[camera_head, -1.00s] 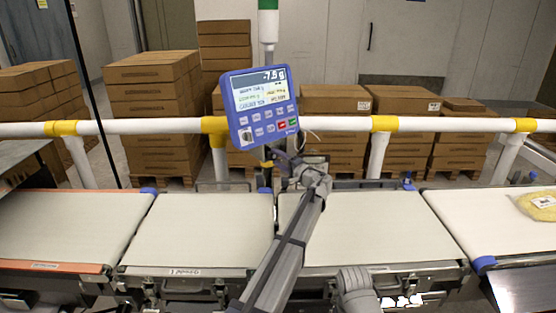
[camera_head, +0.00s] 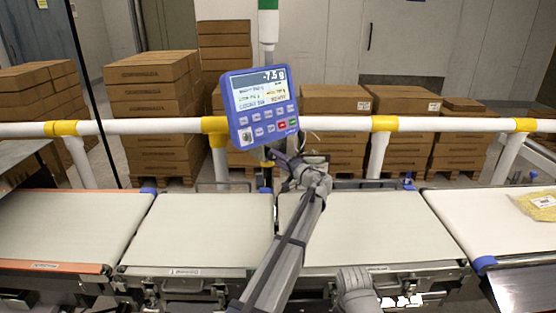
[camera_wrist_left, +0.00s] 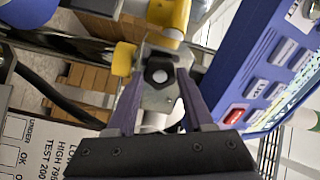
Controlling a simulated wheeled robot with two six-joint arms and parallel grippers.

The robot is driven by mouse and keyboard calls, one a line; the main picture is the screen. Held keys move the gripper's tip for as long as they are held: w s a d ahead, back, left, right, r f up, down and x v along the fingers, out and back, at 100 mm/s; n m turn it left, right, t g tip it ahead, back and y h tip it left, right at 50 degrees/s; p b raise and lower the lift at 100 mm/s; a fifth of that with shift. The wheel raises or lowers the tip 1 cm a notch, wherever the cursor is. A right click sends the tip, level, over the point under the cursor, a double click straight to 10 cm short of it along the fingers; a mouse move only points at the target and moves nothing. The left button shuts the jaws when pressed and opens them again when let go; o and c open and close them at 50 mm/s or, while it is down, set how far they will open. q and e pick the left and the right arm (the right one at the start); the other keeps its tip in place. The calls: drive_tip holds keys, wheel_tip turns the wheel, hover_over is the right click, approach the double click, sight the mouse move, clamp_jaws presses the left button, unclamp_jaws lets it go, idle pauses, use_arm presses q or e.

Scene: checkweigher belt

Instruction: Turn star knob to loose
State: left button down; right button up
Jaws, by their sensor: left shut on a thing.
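My left gripper (camera_head: 284,161) reaches in below the blue display panel (camera_head: 262,106), at the post behind the belts. In the left wrist view its two purple-grey fingers (camera_wrist_left: 161,82) are closed on the sides of a small fitting with a dark hex centre, which I take for the star knob (camera_wrist_left: 160,75). Yellow parts (camera_wrist_left: 168,14) show just beyond and to the left of the fingertips. The knob's full outline and any loose or tight marking are hidden. The fingers hide the knob in the head view. My right gripper is not in view.
The panel edge (camera_wrist_left: 238,70) is close on the right of the fingers. A white rail (camera_head: 340,125) with yellow joints runs behind the belts. Belts (camera_head: 205,225) in front are mostly clear. A yellow bag (camera_head: 540,204) lies on the far right belt. Stacked cartons (camera_head: 150,100) stand behind.

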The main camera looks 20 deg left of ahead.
use_arm(q)
drive_tip(key=shift+c, duration=1.5)
unclamp_jaws()
drive_tip(key=v, duration=0.8)
drive_tip(key=shift+a, duration=0.1)
